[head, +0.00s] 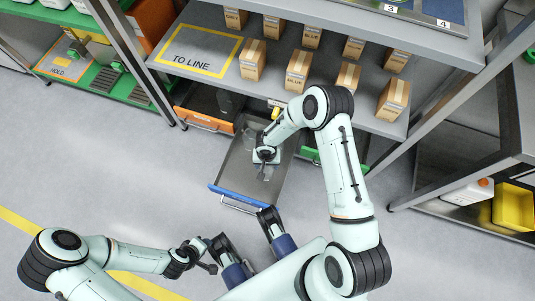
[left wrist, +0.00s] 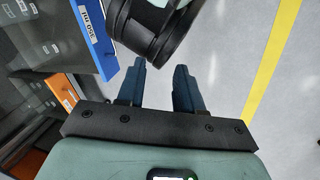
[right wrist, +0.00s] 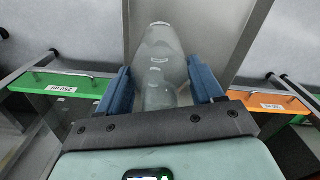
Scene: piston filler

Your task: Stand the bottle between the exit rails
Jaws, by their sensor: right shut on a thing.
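The clear bottle (right wrist: 158,55) shows between the blue fingers of my right gripper (right wrist: 160,82) in the right wrist view. The gripper is shut on it. In the head view my right gripper (head: 265,160) is inside the open grey drawer (head: 243,178), and the bottle is a faint clear shape (head: 265,174) there, partly hidden by the gripper. I cannot tell whether the bottle touches the drawer floor. My left gripper (head: 208,257) is low, in front and left of the drawer. Its blue fingers (left wrist: 160,85) are apart and empty in the left wrist view. No exit rails can be made out.
The drawer has a blue front (head: 238,200). An orange-fronted drawer (head: 205,122) and a green-fronted one (head: 311,157) flank it. Above, a grey shelf (head: 275,90) carries several cardboard boxes. A shelf post (head: 440,185) stands right. The floor at left is clear.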

